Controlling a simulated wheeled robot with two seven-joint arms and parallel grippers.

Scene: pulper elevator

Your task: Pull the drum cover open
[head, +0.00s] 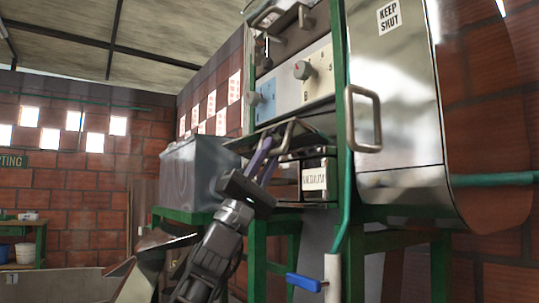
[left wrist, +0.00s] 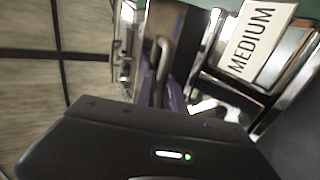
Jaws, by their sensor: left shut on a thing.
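A large curved metal cover (head: 395,100) with a KEEP SHUT label stands at the right in the head view. A bar handle (head: 376,118) is on its left edge, apart from my gripper. My left gripper (head: 268,152) reaches up under the control panel, its purple fingers shut on a bent metal handle (head: 288,132) at a tilted dark metal flap (head: 315,143). The handle also shows in the left wrist view (left wrist: 165,62), where the gripper body hides part of the fingers. I cannot tell which of the two is the drum cover. My right gripper is not in view.
A control panel (head: 292,84) with knobs sits above the flap. A box labelled MEDIUM (head: 315,179) is just right of my gripper. A grey bin (head: 195,180) stands left of it. A blue-gripped lever (head: 305,282) and green frame posts stand at lower right.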

